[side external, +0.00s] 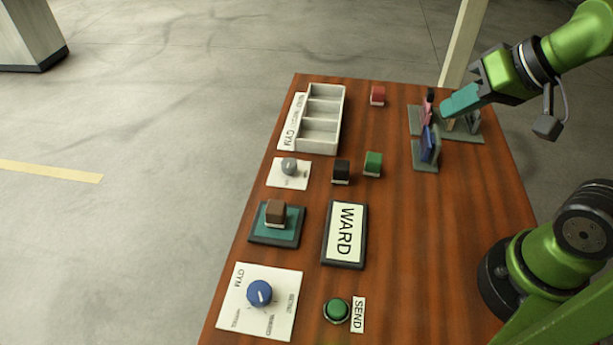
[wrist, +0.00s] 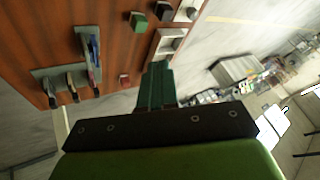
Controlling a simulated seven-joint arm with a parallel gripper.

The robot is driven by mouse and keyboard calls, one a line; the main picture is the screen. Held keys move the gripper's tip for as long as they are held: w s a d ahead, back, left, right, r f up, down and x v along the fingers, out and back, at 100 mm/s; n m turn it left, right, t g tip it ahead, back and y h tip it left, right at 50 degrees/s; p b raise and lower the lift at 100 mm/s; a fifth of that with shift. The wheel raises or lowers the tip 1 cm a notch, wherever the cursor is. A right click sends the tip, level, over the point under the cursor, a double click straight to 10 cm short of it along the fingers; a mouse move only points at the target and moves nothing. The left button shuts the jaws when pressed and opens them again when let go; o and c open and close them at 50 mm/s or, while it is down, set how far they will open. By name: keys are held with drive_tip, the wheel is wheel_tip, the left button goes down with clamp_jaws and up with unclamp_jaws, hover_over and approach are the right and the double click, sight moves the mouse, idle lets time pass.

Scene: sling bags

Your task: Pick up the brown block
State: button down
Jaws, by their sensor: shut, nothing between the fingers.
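The brown block (side external: 276,211) sits upright on a teal-topped dark pad (side external: 290,237) near the left edge of the table in the side view. It has a pale lower part. My gripper (side external: 447,108) is shut and empty, with teal fingers, at the far right of the table by the small stands. It is well away from the brown block. In the wrist view my gripper (wrist: 158,68) shows its fingers together, and I cannot make out the brown block there.
Grey stands (side external: 425,166) hold thin upright coloured pieces beside my gripper. Black (side external: 341,171), green (side external: 373,163) and red (side external: 377,95) blocks stand mid-table and at the back. A white divided tray (side external: 337,131), WARD sign (side external: 345,233), blue dial (side external: 259,293) and green button (side external: 336,310) surround the left side.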

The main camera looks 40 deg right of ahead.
drive_tip(key=c, duration=1.8)
unclamp_jaws()
drive_tip(key=shift+c, duration=0.2)
drive_tip(key=o, duration=1.2)
drive_tip(key=shift+o, duration=0.2)
